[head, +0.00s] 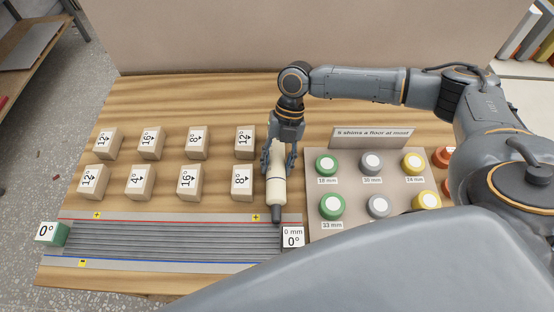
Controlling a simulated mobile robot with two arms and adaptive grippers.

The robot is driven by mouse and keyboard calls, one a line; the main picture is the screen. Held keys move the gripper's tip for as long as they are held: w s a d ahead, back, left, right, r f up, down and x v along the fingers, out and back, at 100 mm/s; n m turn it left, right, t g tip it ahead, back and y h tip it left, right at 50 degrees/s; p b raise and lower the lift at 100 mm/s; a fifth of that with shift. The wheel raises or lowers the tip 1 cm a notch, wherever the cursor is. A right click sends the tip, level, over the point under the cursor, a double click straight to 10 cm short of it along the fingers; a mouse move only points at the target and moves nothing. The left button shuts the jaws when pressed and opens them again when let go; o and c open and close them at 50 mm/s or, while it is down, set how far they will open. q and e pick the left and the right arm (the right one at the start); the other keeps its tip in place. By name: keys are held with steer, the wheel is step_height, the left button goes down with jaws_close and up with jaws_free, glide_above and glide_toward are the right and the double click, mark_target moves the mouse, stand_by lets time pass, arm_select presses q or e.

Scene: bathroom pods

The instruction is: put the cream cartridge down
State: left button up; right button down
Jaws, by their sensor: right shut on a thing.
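The cream cartridge (276,187) is a pale tube with a dark grey tip that points toward the front of the table. My right gripper (278,165) reaches down from above and is shut on the cartridge's far part. The tip shows near the right end of the grey ribbed strip (170,240), next to the white "0 mm 0°" label (292,238). I cannot tell whether the tip touches the surface below. My left gripper is not in view.
Two rows of angle-marked blocks (190,180) stand left of the gripper. Right of it, a panel (352,190) carries green, grey, yellow and orange round pieces, with a sign (373,138) behind. A green "0°" block (50,233) sits at the strip's left end. Bare wood shows at the back left.

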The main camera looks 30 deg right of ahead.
steer(key=shift+f, duration=0.1)
steer(key=c, duration=0.7)
jaws_free()
steer(key=shift+r, duration=0.2)
steer(key=shift+w+d+r, duration=0.1)
steer(key=shift+r, duration=0.1)
steer(key=b+v, duration=0.2)
steer(key=v, duration=0.9)
steer(key=shift+r+b, duration=0.2)
steer(key=shift+b, duration=0.1)
